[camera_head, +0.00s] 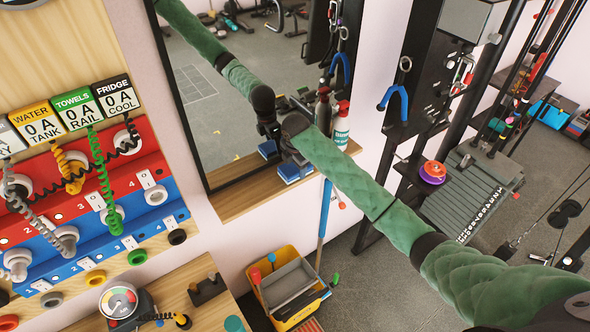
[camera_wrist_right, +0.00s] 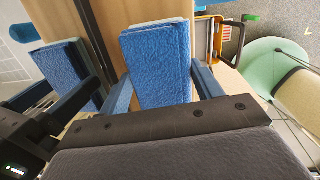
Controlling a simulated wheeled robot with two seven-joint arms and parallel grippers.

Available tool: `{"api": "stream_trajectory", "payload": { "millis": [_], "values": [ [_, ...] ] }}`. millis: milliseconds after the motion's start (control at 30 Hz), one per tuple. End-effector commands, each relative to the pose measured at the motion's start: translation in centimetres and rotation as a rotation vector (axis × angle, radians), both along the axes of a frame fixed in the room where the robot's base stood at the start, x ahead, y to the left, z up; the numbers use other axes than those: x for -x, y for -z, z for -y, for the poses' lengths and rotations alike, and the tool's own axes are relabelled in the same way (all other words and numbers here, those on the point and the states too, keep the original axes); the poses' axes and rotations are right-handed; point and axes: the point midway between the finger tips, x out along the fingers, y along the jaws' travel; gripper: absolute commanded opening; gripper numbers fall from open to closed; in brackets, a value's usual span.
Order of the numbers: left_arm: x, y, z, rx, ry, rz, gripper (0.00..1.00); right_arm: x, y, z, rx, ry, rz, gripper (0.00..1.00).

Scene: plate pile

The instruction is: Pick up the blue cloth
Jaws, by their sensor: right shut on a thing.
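The blue cloth (camera_head: 291,173) is a folded, fuzzy block on the wooden shelf (camera_head: 240,178) below the mirror. In the right wrist view the cloth (camera_wrist_right: 158,62) stands between the two blue fingers of my right gripper (camera_wrist_right: 160,84), which is shut on it. In the head view my right arm reaches in from the lower right, and the gripper (camera_head: 292,155) is at the cloth, its fingers mostly hidden. I cannot tell whether the cloth still touches the shelf. My left gripper is not in view.
The mirror (camera_head: 200,90) right behind the shelf reflects my arm and the cloth. A white and red bottle (camera_head: 341,128) stands on the shelf to the right. A yellow bucket (camera_head: 315,298) is on the floor below. A panel with cables (camera_head: 90,200) is at left.

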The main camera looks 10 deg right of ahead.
Motion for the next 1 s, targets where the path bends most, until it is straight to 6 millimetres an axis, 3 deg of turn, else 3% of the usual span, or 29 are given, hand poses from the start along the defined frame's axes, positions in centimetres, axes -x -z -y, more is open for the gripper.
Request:
{"api": "stream_trajectory", "payload": {
  "millis": [267, 533, 800, 1000],
  "values": [
    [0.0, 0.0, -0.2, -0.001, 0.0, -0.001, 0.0, 0.0, -0.3, 0.0, 0.0, 0.0, 0.001, 0.42],
    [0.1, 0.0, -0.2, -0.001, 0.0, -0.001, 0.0, -0.1, -4.4, 0.1, 0.001, -0.001, 0.005, 0.42],
    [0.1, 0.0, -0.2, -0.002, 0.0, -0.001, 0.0, 0.0, -7.5, 6.0, 0.003, 0.002, 0.002, 0.42],
    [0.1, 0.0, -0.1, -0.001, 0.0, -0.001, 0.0, 0.1, -9.6, 9.3, 0.001, 0.001, 0.002, 0.42]
  ]
}}
